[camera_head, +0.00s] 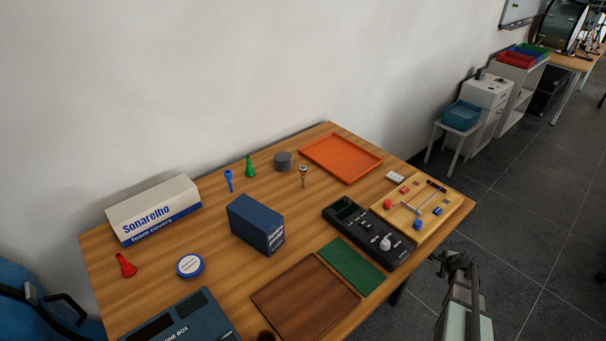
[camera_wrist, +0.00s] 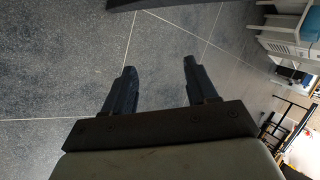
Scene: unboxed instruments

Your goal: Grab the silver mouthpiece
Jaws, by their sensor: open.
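My gripper (camera_head: 441,258) is off the table's front right edge, well apart from the mouthpiece. In the wrist view my gripper (camera_wrist: 157,80) has its two dark fingers spread with nothing between them, over the grey floor. The mouthpiece does not show in the wrist view.
Near the mouthpiece are the grey container (camera_head: 283,161), the orange tray (camera_head: 341,158), a green cone (camera_head: 250,167) and a blue mouthpiece-like piece (camera_head: 229,180). A dark blue box (camera_head: 256,224), a black device (camera_head: 369,232) and a wooden board (camera_head: 443,205) with small parts stand nearer.

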